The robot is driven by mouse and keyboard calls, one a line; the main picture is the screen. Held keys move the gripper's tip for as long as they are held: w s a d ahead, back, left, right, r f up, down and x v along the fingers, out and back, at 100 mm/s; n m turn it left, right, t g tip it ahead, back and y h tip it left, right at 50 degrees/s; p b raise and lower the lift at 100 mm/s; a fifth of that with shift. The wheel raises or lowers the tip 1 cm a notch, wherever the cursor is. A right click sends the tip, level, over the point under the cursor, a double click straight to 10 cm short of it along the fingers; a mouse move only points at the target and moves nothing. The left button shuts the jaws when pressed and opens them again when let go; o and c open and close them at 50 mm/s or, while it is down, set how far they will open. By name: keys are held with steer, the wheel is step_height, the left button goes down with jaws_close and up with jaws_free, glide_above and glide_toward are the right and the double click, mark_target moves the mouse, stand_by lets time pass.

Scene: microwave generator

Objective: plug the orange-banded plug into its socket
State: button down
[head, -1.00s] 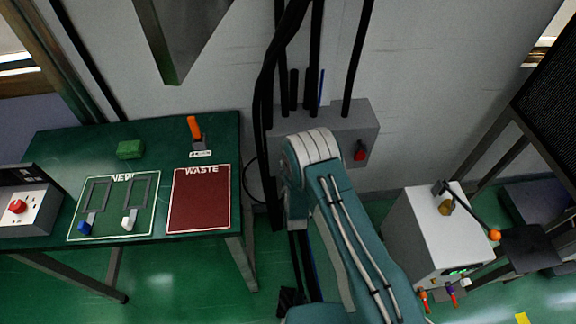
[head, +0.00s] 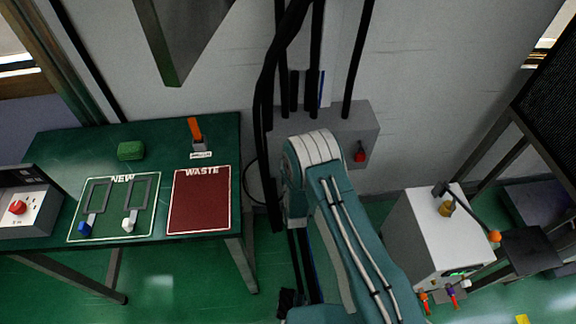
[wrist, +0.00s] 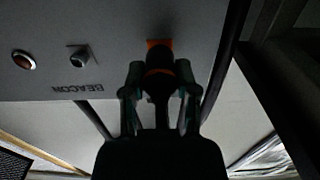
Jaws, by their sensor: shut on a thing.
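In the wrist view my gripper (wrist: 160,80) is shut on a dark, rounded plug (wrist: 160,62), with one finger on each side of it. An orange patch (wrist: 158,43) shows just beyond the plug, against a grey panel. I cannot tell whether it is the plug's band or a mark on the panel. The plug hides whatever lies behind its front end, so I cannot tell whether it touches or enters a socket. My gripper and the plug cannot be made out clearly in the head view, where my arm covers that area.
In the head view, black cables hang by a grey wall box (head: 345,130) with a red switch (head: 360,152). A green table (head: 70,145) stands left, a white cabinet (head: 425,230) right.

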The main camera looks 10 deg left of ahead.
steer(key=shift+w+a, duration=0.1)
steer(key=shift+w, duration=0.35)
steer(key=shift+c, duration=1.4)
jaws_free()
